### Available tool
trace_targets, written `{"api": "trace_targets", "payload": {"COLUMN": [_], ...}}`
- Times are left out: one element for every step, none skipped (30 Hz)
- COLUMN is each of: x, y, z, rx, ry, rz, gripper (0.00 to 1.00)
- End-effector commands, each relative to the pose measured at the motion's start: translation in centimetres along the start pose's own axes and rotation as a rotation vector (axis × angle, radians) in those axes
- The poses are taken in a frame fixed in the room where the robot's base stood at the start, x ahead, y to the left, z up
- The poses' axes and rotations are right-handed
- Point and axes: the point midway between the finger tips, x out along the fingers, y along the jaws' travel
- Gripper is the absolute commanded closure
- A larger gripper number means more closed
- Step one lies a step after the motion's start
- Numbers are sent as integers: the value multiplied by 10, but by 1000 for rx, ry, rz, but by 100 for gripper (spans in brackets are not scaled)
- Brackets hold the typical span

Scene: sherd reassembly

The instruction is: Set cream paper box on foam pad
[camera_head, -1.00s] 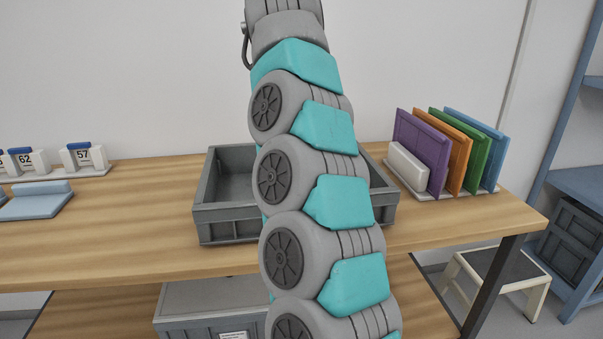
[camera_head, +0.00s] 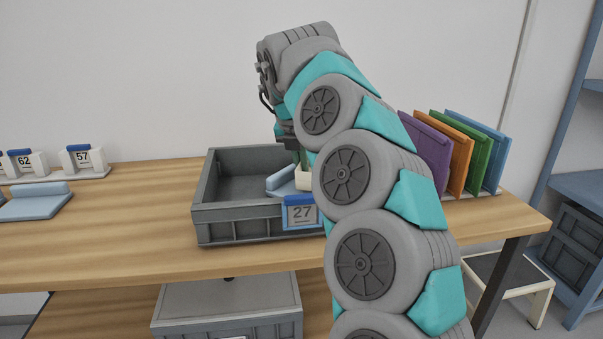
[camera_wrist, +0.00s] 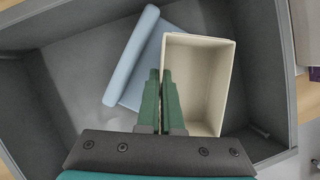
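The cream paper box (camera_wrist: 198,82) is open-topped and fills the right of centre in the wrist view. In the head view only a small part of the box (camera_head: 306,181) shows beside my arm. My gripper (camera_wrist: 160,78) has its two green fingers close together at the box's left wall, and looks shut on that wall. A light blue foam pad (camera_wrist: 137,55) with a raised edge lies in the grey crate, left of the box, which overlaps it in the wrist view. It also shows in the head view (camera_head: 279,181). Whether box and pad touch is unclear.
The grey crate (camera_head: 232,216) surrounds box and pad. A blue-topped 27 tag (camera_head: 301,213) is at its front. Another light blue pad (camera_head: 35,206) lies on the table's left, near number blocks (camera_head: 82,158). Coloured panels (camera_head: 470,150) stand at right. The table's left middle is clear.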

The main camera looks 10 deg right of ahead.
Motion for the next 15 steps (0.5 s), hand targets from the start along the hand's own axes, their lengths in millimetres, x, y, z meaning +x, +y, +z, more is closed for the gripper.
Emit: {"api": "trace_targets", "payload": {"x": [6,9,13,15,17,19,19,20,20,19,19,19,19,19,20], "y": [-1,0,0,0,0,0,0,0,0,1,1,1,1,1,1], "z": [-2,-3,-5,-6,-7,-8,-8,-8,-8,-8,-8,-8,-8,-8,-8], "rx": [1,0,-2,-2,-1,0,1,1,1,1,1,1,1,1,1], "ry": [0,-1,-1,0,0,0,-1,-1,-1,-2,-2,-2,-2,-2,-2], "rz": [-1,-1,-1,-1,-1,-1,0,1,1,1,1,1,2,2,2], "gripper": [100,100,100,100,100,100,100,100,100,100,100,100,100,100,100]}}
